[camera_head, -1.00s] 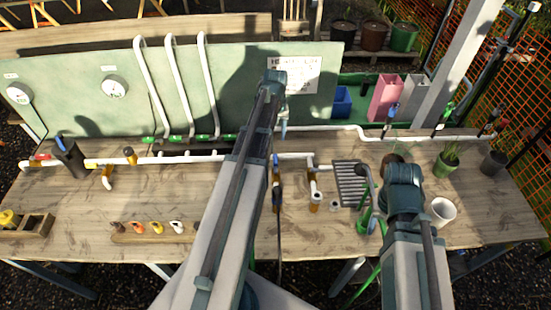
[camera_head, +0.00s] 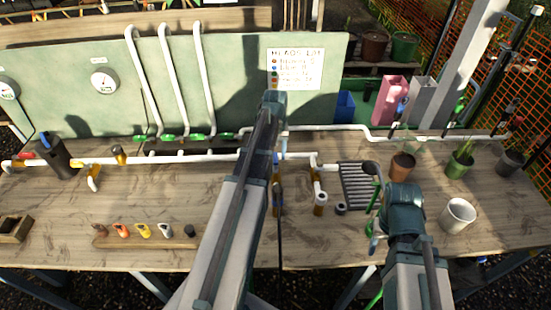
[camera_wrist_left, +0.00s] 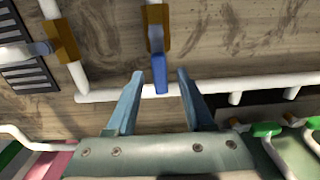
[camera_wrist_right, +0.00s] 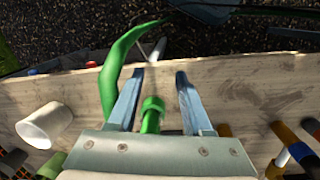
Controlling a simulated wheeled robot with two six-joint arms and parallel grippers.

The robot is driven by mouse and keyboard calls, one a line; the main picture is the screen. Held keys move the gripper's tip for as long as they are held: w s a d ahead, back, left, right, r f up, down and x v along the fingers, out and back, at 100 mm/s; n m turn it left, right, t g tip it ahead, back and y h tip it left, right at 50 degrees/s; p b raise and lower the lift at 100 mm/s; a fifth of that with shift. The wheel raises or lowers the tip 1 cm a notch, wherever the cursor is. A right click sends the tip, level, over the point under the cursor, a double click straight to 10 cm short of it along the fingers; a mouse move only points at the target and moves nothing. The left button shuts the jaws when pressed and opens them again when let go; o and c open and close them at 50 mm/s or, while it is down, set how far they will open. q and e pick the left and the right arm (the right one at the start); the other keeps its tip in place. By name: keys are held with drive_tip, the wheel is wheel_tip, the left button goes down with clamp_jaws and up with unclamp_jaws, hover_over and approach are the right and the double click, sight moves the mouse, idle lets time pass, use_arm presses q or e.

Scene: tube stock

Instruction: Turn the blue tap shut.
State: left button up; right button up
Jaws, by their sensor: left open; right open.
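The blue tap has a brass body (camera_wrist_left: 155,28) and a blue lever (camera_wrist_left: 160,73), seen in the left wrist view. The lever points in line with the body, towards the long white pipe. My left gripper (camera_wrist_left: 160,74) is open, with the lever showing between its fingertips and gaps on both sides. In the head view, my left arm partly hides the tap body (camera_head: 277,200). My right gripper (camera_wrist_right: 160,76) is open near the table's front edge. A green hose end (camera_wrist_right: 152,108) shows between its fingers, and I cannot tell if they touch.
Another brass tap (camera_head: 320,205) stands just right of the blue tap, by a dark grate (camera_head: 357,188). A white pot (camera_head: 458,215) and a brown pot (camera_head: 403,165) stand to the right. A rack of coloured handles (camera_head: 145,242) lies left. A green panel (camera_head: 70,95) rises behind.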

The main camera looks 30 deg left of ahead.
use_arm(q)
clamp_jaws()
idle(1.4)
